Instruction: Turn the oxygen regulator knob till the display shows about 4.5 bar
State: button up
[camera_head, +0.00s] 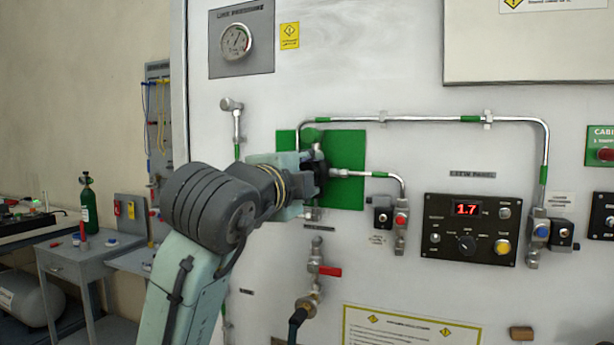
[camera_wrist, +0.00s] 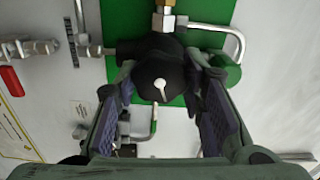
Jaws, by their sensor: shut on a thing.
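The regulator knob (camera_wrist: 158,75) is black and round with a white pointer mark, in front of a green backing plate (camera_head: 347,192). In the wrist view it sits between the two fingers of my gripper (camera_wrist: 162,90), which is shut on it. In the head view my gripper (camera_head: 312,175) is up against the green plate and hides most of the regulator. The red digital display (camera_head: 466,209) on the black control panel reads 1.7.
Metal pipes (camera_head: 420,119) run above and to the right of the green plate. A red-handled valve (camera_head: 330,271) sits below it. A round pressure gauge (camera_head: 235,42) is at upper left. A side table (camera_head: 70,255) with a green cylinder (camera_head: 88,205) stands at far left.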

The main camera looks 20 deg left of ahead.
jog(key=o, duration=1.2)
jog(key=shift+c, duration=0.2)
jog(key=shift+s, duration=0.1)
jog(key=s, duration=1.2)
jog(key=shift+a, duration=0.2)
